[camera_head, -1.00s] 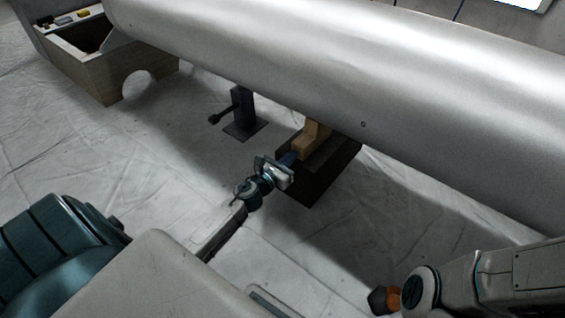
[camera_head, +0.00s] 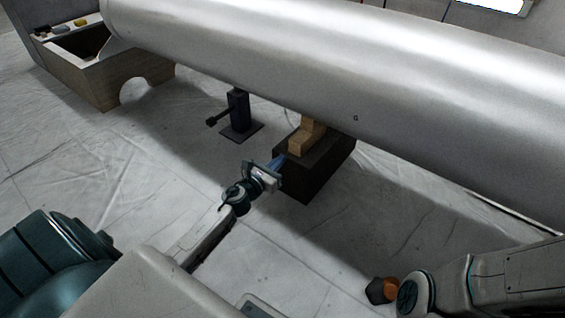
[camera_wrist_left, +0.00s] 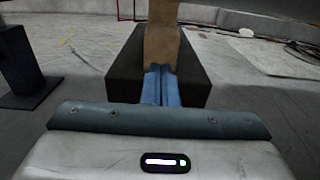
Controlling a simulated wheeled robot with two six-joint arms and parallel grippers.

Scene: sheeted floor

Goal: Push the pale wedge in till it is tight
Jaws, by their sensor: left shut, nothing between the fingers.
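The pale wedge (camera_head: 299,144) is a stepped piece of light wood on top of a dark block (camera_head: 304,185), with its far end under the big silver cylinder (camera_head: 350,85). In the left wrist view the wedge (camera_wrist_left: 162,45) stands straight ahead, above the middle of the dark block (camera_wrist_left: 195,88). My left gripper (camera_head: 281,162) is shut and empty, its blue fingertips pointing at the wedge's near end. The fingertips (camera_wrist_left: 161,82) look lined up with it in the left wrist view; I cannot tell whether they touch. My right gripper is not in view.
A dark jack-like stand (camera_head: 238,112) with a side handle is left of the block. A wooden cradle (camera_head: 120,82) holds the cylinder's left end. A dark and orange thing (camera_head: 382,290) lies near my right arm. The sheeted floor (camera_head: 130,190) is clear at the left.

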